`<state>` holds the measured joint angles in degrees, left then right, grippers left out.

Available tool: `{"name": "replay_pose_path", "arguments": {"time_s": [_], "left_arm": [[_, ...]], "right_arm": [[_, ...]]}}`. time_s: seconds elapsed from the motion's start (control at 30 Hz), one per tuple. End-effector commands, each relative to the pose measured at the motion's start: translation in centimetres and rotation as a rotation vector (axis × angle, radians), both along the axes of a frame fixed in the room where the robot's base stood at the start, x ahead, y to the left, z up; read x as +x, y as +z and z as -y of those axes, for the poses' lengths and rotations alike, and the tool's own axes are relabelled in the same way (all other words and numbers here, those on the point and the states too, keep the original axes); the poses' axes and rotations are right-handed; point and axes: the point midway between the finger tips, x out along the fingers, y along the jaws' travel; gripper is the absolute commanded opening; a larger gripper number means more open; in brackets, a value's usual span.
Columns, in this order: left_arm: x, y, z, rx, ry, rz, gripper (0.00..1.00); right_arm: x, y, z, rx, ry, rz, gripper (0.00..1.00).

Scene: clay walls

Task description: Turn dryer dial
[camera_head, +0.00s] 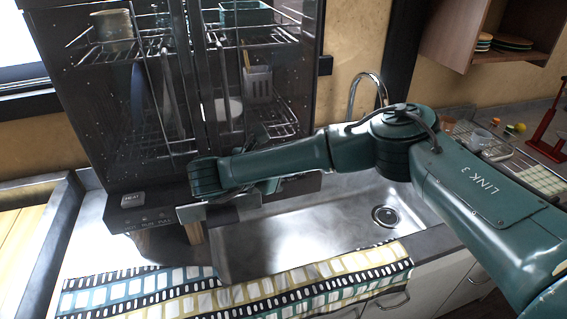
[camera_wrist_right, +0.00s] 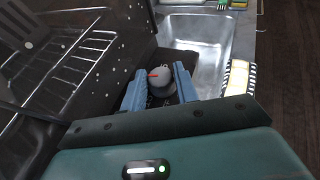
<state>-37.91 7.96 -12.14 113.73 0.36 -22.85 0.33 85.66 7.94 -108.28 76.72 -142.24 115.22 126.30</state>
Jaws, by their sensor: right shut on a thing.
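The dryer (camera_head: 120,100) is a tall dark cabinet with wire racks, standing on the counter at the left of the sink in the head view. Its dial shows in the right wrist view as a round grey knob (camera_wrist_right: 157,80) with a red pointer mark, on a dark panel. My right gripper (camera_wrist_right: 160,84) has its two blue fingers on either side of the knob, shut on it. In the head view my right arm reaches across from the right and hides the knob. My left gripper is not in view.
A steel sink (camera_head: 300,235) with a drain lies right of the dryer. A patterned towel (camera_head: 240,295) covers the counter's front edge. A curved faucet (camera_head: 368,78) stands behind my arm.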

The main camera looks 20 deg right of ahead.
Motion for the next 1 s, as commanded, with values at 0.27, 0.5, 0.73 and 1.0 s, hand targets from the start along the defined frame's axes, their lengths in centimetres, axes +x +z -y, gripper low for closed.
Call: {"name": "replay_pose_path", "arguments": {"time_s": [0.27, 0.5, 0.73, 1.0], "left_arm": [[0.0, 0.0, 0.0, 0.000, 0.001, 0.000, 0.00], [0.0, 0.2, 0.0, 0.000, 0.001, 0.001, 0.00], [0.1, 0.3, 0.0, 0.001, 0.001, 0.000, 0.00], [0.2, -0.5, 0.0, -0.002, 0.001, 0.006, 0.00]], "right_arm": [[-0.1, -0.3, 0.0, 0.000, 0.001, -0.007, 0.39], [-0.4, 0.3, -0.8, 0.000, 0.006, -0.004, 0.39], [-2.3, 2.0, -4.3, -0.002, 0.010, 0.001, 0.39], [-5.1, 3.8, -8.7, -0.002, 0.005, -0.001, 0.39]]}}
